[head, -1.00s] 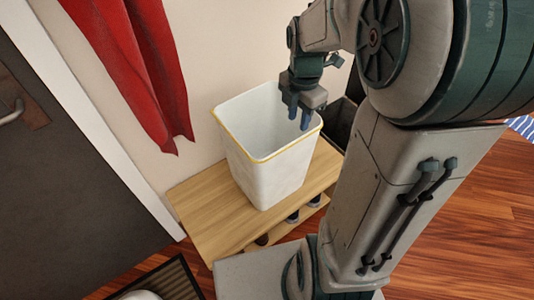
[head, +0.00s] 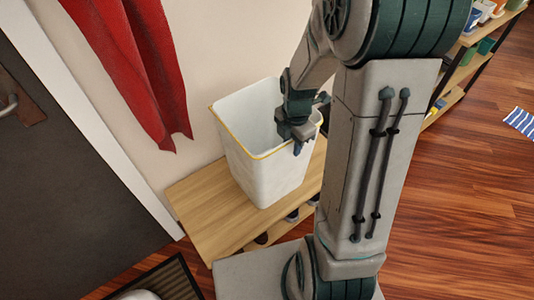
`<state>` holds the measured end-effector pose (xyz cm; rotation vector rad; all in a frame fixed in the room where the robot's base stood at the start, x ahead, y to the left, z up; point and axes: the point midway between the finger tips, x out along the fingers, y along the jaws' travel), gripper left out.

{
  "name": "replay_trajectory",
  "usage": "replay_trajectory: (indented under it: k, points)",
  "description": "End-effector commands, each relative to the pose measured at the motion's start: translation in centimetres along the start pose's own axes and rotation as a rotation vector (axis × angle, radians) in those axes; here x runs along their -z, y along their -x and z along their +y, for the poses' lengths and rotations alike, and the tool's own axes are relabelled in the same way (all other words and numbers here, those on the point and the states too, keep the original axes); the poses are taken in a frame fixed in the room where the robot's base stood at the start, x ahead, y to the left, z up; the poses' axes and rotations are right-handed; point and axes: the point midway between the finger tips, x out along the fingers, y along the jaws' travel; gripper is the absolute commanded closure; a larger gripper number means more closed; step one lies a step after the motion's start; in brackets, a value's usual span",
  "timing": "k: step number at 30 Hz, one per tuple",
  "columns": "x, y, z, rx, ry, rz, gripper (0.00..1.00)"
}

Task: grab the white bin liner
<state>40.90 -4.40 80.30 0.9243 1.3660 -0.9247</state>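The white bin liner (head: 262,178) looks like a tall, open-topped white bin with a yellow band around its rim. It stands upright on a low wooden bench in the head view. My gripper (head: 297,148) is at the right part of the rim, with its fingers pointing down at the near right side. The fingers overlap the rim in the picture. I cannot tell whether they touch it or whether they are parted. My arm hides part of the right rim.
The wooden bench (head: 207,205) has a lower shelf with dark items. A red cloth (head: 135,65) hangs on the wall to the left, beside a dark door (head: 70,170). Shelves (head: 462,75) stand at the back right.

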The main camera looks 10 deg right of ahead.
Motion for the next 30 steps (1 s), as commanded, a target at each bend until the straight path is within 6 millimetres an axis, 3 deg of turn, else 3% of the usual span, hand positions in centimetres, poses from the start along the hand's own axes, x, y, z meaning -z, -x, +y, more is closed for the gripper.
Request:
replay_trajectory:
  k: [6,9,23,30]
  points:
    - [0.0,0.0,0.0,-0.001,0.0,0.0,0.72]
    - [0.0,0.0,0.0,-0.001,0.0,0.0,1.0]
    - [0.0,0.2,-0.1,0.003,0.0,0.001,1.0]
    - [-0.1,3.0,0.1,-0.003,-0.001,-0.002,1.0]
